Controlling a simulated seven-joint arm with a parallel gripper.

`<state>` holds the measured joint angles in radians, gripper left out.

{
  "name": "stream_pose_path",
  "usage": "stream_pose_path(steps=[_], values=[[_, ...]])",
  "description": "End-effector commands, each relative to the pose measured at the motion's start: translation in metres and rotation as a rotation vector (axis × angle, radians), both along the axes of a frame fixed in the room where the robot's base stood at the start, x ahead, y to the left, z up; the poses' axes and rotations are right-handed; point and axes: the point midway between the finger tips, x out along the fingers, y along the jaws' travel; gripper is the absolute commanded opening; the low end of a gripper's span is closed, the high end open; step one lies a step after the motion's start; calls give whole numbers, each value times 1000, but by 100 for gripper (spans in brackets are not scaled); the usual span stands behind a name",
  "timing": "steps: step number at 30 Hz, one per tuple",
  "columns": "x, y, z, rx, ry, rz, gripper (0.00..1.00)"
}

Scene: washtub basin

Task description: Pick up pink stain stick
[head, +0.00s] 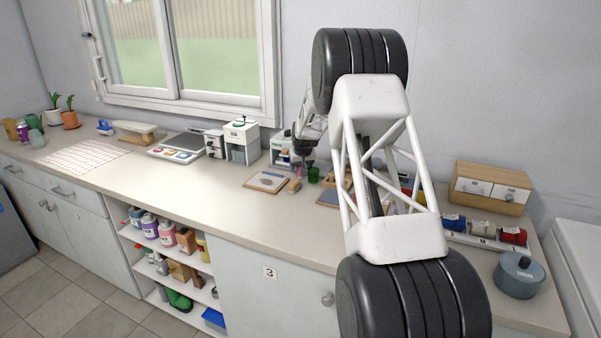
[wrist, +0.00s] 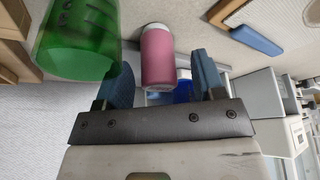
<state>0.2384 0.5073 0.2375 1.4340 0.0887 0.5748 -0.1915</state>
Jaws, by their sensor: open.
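The pink stain stick (wrist: 158,58), a pink cylinder with a white end, shows in the wrist view between the two blue fingers of my gripper (wrist: 162,78). The fingers are open, with a visible gap on each side of the stick. In the head view my gripper (head: 300,163) is low over the counter near the back wall. The stick is very small there and partly hidden by my arm.
A green translucent cup (wrist: 75,40) stands close beside the left finger in the wrist view; it also shows in the head view (head: 314,175). A blue object (wrist: 183,91) lies beyond the stick. A blue-handled item (wrist: 257,40) is at upper right. A framed board (head: 268,181) lies nearby on the counter (head: 215,190).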

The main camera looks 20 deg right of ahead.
Motion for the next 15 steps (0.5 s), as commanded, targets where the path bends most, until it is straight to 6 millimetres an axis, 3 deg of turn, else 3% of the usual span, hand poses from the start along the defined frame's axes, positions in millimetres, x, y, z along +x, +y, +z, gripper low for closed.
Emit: stream_pose_path(steps=[5,15], values=[[0,0,0,0,0,0,60],[0,0,0,0,0,0,9]])
